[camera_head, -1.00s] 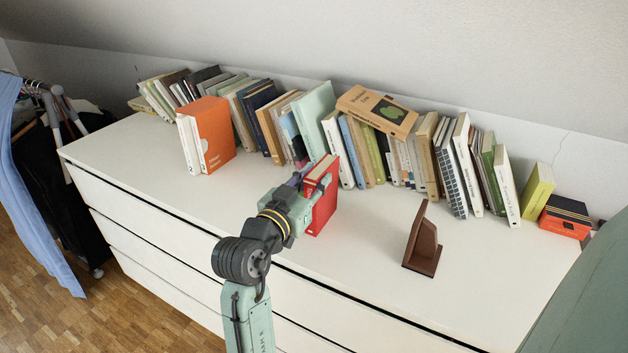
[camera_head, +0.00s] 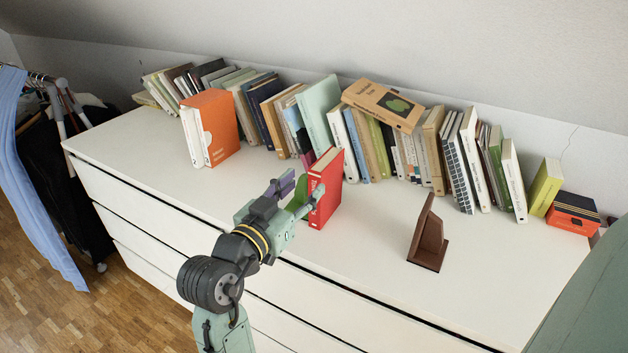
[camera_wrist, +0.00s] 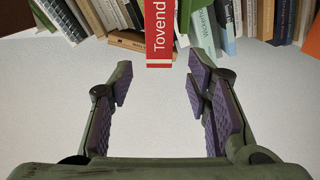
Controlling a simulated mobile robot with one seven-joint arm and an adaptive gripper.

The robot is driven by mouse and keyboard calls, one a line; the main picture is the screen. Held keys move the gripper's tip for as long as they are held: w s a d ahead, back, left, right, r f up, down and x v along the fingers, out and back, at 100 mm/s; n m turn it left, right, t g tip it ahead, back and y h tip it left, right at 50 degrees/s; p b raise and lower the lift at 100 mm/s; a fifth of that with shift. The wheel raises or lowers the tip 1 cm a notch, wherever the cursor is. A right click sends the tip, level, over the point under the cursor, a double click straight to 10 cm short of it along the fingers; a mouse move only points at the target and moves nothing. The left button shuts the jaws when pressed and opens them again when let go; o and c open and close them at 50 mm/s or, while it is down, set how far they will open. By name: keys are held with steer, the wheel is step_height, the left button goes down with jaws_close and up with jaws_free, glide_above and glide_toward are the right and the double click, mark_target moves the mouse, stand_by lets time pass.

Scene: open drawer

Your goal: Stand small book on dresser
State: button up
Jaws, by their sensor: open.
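A small red book (camera_head: 327,190) stands upright on the white dresser (camera_head: 375,225), near its front edge. Its spine also shows at the top middle of the wrist view (camera_wrist: 159,40). My gripper (camera_head: 298,190) is just left of and in front of the book in the head view. In the wrist view my gripper (camera_wrist: 155,90) is open, with its purple-padded fingers wide apart and only bare dresser top between them. The book is beyond the fingertips and looks clear of them.
A long row of books (camera_head: 380,150) stands along the back, with a tan book (camera_head: 383,104) lying across it. An orange box of books (camera_head: 218,128) stands left. A brown bookend (camera_head: 428,240) stands right. The dresser top between them is mostly clear.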

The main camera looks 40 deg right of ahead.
steer(key=shift+p+v, duration=2.5)
steer(key=shift+p, duration=0.25)
